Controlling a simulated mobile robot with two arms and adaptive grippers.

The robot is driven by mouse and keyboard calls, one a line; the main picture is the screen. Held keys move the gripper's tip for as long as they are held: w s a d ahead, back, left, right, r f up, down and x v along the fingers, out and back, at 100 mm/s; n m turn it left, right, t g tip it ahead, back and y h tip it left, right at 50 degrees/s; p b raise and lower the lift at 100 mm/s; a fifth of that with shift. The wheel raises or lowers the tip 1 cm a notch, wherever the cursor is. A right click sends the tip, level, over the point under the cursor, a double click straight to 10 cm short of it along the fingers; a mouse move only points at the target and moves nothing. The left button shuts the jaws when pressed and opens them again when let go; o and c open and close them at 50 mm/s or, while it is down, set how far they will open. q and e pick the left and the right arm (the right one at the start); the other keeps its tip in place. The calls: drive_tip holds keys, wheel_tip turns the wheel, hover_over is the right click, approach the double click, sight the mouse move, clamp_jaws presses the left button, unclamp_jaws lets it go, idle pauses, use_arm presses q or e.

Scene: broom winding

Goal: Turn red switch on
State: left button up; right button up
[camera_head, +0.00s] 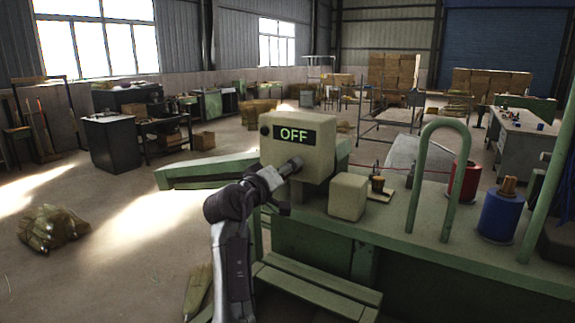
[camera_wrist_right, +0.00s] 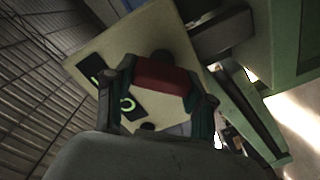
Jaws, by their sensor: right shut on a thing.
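The beige control box (camera_head: 312,165) stands on the green machine, and its display (camera_head: 293,135) reads OFF. My right gripper (camera_head: 290,167) reaches the lower front of the box. The red switch (camera_wrist_right: 160,76) shows in the right wrist view between the two fingers of my right gripper, which is shut on it. In the head view the switch is hidden behind the gripper. The box face (camera_wrist_right: 150,42) and part of the lit display (camera_wrist_right: 127,104) also show in the wrist view. My left gripper is not in view.
A small beige block (camera_head: 348,196) sits right of the box on the green machine (camera_head: 420,235). A green hooped bar (camera_head: 412,190), a red spool (camera_head: 464,182) and a blue spool (camera_head: 501,215) are farther right.

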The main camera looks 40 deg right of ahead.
drive_tip(key=n+p, duration=0.1)
drive_tip(key=n, duration=0.1)
drive_tip(key=n+p, duration=0.2)
drive_tip(key=shift+w+r+n, duration=0.1)
drive_tip(key=shift+r+n, duration=0.1)
drive_tip(key=shift+n, duration=0.1)
drive_tip(key=shift+f+n+p, duration=0.2)
drive_tip(key=shift+n+p, duration=1.55)
drive_tip(key=shift+n, duration=0.45)
drive_tip(key=shift+f, duration=0.1)
drive_tip(key=o, duration=1.2)
drive_tip(key=shift+f, duration=0.1)
drive_tip(key=shift+c, duration=0.2)
drive_tip(key=shift+a, duration=0.2)
drive_tip(key=v, duration=0.7)
